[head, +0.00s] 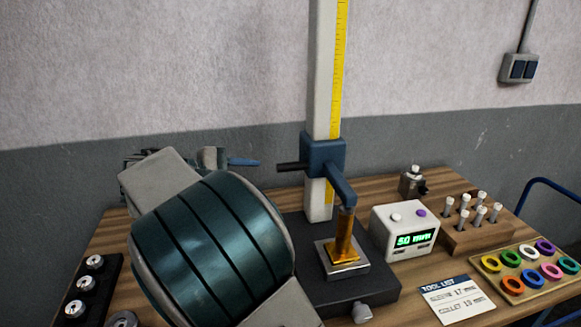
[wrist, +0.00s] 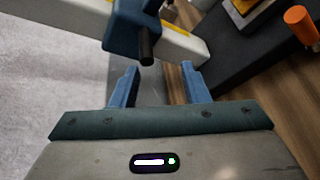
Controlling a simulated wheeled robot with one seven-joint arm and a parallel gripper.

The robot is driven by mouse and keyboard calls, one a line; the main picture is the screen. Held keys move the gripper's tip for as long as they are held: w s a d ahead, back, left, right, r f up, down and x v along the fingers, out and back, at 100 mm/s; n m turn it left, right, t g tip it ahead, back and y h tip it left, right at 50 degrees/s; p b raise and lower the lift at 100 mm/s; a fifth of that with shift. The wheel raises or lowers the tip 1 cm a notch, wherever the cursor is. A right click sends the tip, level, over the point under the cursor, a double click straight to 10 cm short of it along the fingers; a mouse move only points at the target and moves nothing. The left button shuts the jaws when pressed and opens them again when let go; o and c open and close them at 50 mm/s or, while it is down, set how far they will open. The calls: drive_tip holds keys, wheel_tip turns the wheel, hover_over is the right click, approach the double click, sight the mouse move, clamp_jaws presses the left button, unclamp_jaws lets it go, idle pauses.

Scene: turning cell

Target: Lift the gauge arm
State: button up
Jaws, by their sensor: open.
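The height gauge has a pale upright column (head: 322,70) with a yellow scale. A blue carriage (head: 322,152) sits low on it, and its blue gauge arm (head: 341,187) slopes down to the top of a brass cylinder (head: 344,238); contact cannot be told. A dark peg handle (head: 290,167) sticks out left from the carriage. My gripper (head: 252,163) is open and empty, just left of the peg. In the wrist view, the peg (wrist: 147,46) points toward the gap between my blue fingers (wrist: 158,84), with its end just beyond the fingertips. The carriage (wrist: 128,28) is behind it.
The cylinder stands on a silver block (head: 341,262) on the gauge's dark base (head: 300,235). Right of it are a white display box (head: 404,230), a wooden pin block (head: 475,235), a tray of coloured rings (head: 530,272) and a tool list card (head: 455,300). My arm covers the left bench.

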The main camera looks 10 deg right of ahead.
sight(282, 167)
drive_tip(key=shift+t+h, duration=0.4)
drive_tip(key=x, duration=0.7)
drive_tip(key=w+p+x, duration=0.1)
drive_tip(key=x, duration=0.3)
drive_tip(key=shift+w+d+r, duration=0.2)
drive_tip(key=shift+d+r, duration=0.05)
drive_tip(key=shift+r, duration=0.1)
clamp_jaws()
